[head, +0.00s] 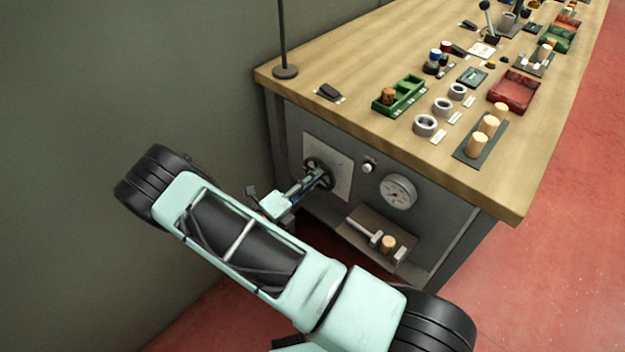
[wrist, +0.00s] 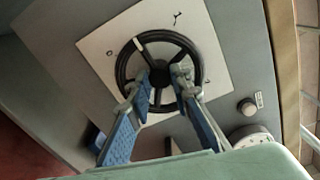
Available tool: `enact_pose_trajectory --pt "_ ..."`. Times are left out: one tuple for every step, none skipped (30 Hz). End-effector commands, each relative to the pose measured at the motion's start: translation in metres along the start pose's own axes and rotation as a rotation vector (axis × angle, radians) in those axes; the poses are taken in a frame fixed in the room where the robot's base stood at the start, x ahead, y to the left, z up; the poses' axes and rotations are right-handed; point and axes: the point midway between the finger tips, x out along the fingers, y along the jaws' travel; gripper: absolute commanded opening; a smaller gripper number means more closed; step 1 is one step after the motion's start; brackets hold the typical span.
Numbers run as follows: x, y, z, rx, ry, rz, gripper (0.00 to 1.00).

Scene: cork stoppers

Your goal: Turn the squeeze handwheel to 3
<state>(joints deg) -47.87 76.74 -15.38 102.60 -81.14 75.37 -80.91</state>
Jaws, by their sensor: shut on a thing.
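The black squeeze handwheel (wrist: 160,35) is mounted on a pale square plate (wrist: 100,50) on the grey bench front. In the head view the handwheel (head: 325,164) shows at the bench's left part. The wheel has a rim, a hub and spokes; one spoke at upper left looks pale. Small dark marks stand on the plate around the rim, too blurred to read surely. My gripper (wrist: 165,78) reaches in front of the wheel and is shut on its middle, one finger each side of the hub.
A white knob (wrist: 246,107) and a round gauge (head: 398,191) sit right of the wheel. Below is a small shelf (head: 365,222) with a mallet-like tool and a cork. The bench top (head: 330,70) overhangs above; a wall stands left.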

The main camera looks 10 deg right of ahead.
Motion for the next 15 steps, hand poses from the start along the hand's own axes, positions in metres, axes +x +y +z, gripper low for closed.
enact_pose_trajectory --pt "-0.0007 0.0008 0.0007 0.043 -0.002 0.001 0.00" --pt "-0.0007 0.0007 0.0006 0.072 -0.002 0.001 0.00" --pt "-0.0008 0.0007 0.0006 0.110 -0.002 0.001 0.00" --pt "-0.0009 0.0007 0.0006 0.138 -0.002 0.001 0.00" --pt "-0.0010 0.0006 0.0006 0.167 -0.002 0.001 0.00" --pt "-0.0011 0.0006 0.0006 0.205 -0.002 0.001 0.00" --pt "-0.0011 0.0006 0.0006 0.233 -0.002 0.001 0.00" --pt "-0.0011 0.0006 0.0006 0.262 -0.002 0.001 0.00" --pt "-0.0009 0.0006 0.0005 0.300 -0.002 0.001 0.00" --pt "-0.0008 0.0005 0.0005 0.328 -0.001 0.001 0.00" --pt "-0.0008 0.0005 0.0005 0.356 -0.002 0.001 0.00" --pt "-0.0008 0.0004 0.0005 0.394 -0.002 0.001 0.00" --pt "-0.0009 0.0004 0.0005 0.422 -0.002 0.001 0.00" --pt "-0.0009 0.0004 0.0005 0.451 -0.002 0.001 0.00" --pt "-0.0011 0.0003 0.0005 0.489 -0.002 0.001 0.00"
